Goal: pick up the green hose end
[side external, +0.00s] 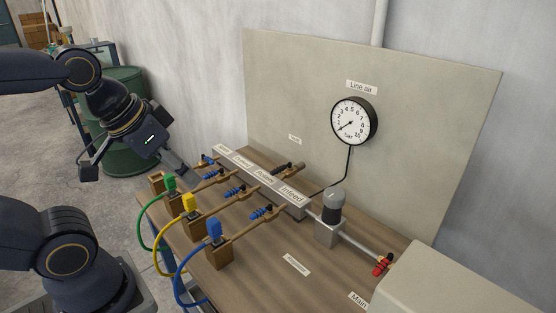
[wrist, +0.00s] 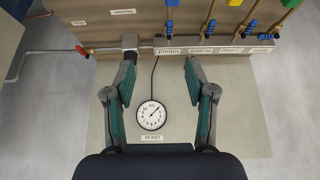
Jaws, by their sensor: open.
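The green hose end (side external: 170,184) stands upright in a wooden block at the far left corner of the bench in the side view. Its green hose (side external: 141,232) loops down over the bench's left edge. My gripper (side external: 132,170) is open and empty, above and left of the green hose end. In the wrist view my gripper (wrist: 159,62) has its fingers wide apart, with the gauge and grey panel beyond them.
The yellow hose end (side external: 189,203) and blue hose end (side external: 214,229) stand nearby in blocks. The labelled manifold (side external: 262,178) with several blue-handled valves runs behind them. A gauge (side external: 354,121) hangs on the back panel (side external: 430,110). A red valve handle (side external: 382,265) is at right.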

